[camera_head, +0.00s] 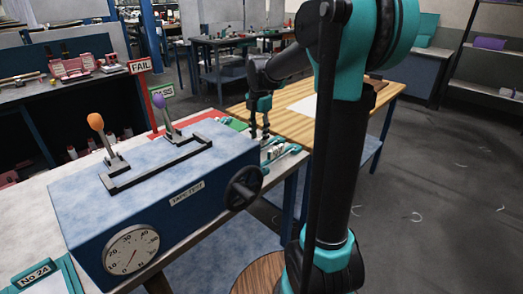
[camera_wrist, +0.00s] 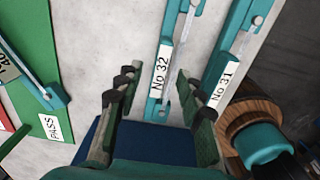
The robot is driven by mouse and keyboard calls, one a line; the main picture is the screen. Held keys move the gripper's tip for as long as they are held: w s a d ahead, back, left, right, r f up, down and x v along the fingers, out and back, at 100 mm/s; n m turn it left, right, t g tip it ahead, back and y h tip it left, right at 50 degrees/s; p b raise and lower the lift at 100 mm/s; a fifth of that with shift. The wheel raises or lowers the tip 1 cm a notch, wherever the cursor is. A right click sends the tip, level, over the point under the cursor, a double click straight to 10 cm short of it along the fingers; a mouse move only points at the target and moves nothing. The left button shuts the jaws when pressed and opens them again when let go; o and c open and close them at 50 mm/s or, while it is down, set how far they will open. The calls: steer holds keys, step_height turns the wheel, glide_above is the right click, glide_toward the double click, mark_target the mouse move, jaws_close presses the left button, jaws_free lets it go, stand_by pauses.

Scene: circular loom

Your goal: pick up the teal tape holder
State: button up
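In the wrist view, a teal tape holder labelled No 32 (camera_wrist: 160,78) lies on the pale tabletop, its labelled end between the fingers of my gripper (camera_wrist: 156,92). The fingers are spread apart, with nothing held. A second teal holder labelled No 31 (camera_wrist: 222,82) lies to the right, just beyond the right finger. Part of another teal holder (camera_wrist: 48,92) lies over the green PASS area at left. In the head view, my gripper (camera_head: 259,135) points down behind the blue test box, near teal holders (camera_head: 285,155). The exact height above No 32 is unclear.
The blue tape test box (camera_head: 178,200) with levers, dial and handwheel (camera_head: 243,187) stands close to my gripper. A green PASS board (camera_wrist: 30,75) lies at left in the wrist view. A wooden table (camera_head: 355,108) stands behind. Holder No 24 (camera_head: 45,280) lies front left.

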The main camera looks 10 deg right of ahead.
steer(key=shift+f, duration=1.35)
steer(key=shift+c, duration=0.5)
jaws_close()
